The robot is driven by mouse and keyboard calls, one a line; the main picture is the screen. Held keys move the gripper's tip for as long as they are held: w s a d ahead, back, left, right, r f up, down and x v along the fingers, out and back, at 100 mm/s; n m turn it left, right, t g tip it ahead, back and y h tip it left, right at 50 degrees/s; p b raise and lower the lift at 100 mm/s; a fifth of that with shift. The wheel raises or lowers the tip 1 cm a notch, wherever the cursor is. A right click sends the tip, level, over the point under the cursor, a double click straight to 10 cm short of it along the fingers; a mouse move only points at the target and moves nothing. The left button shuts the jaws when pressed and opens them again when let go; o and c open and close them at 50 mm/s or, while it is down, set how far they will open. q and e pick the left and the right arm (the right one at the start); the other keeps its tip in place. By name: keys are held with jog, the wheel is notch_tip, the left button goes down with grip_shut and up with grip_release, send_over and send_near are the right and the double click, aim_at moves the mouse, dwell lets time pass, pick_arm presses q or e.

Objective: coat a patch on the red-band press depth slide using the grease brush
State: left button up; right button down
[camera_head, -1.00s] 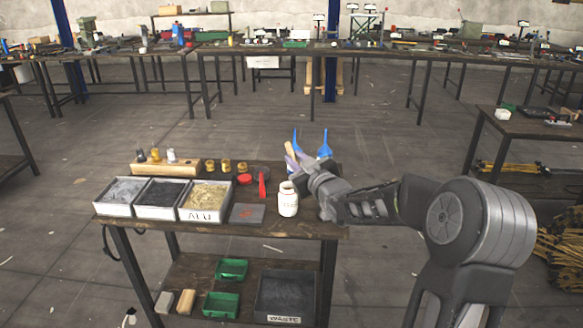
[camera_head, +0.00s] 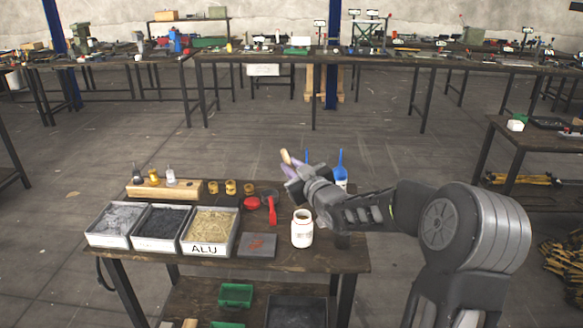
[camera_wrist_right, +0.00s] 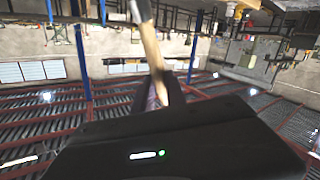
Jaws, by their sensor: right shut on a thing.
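My right gripper (camera_head: 294,168) is shut on the light wooden handle of a brush (camera_head: 287,157), held above the back right of the near bench. The pale handle also shows in the right wrist view (camera_wrist_right: 150,45), rising between the fingers; the bristles cannot be made out. An open white jar (camera_head: 302,229) with a label stands upright on the bench below the gripper. The red-band press and its depth slide cannot be picked out; the small machines on the far benches are too small to tell. My left gripper is not in view.
The near bench (camera_head: 345,262) carries three trays of loose material (camera_head: 203,250), a wooden block with bottles (camera_head: 165,189), a red-handled tool (camera_head: 272,210) and blue-tipped bottles (camera_head: 341,170). Far benches (camera_head: 380,57) stand across open floor (camera_head: 240,150). Another bench stands at right.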

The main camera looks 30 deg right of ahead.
notch_tip(320, 180, down, 6)
jog(key=b, duration=0.3)
dwell(0.4)
jog(key=shift+w, duration=0.1)
jog(key=shift+f+b, duration=0.65)
jog(key=shift+f, duration=0.1)
dwell(1.5)
notch_tip(320, 180, up, 7)
jog(key=p, duration=0.2)
jog(key=shift+p, duration=0.4)
jog(key=shift+r, duration=0.1)
dwell(0.8)
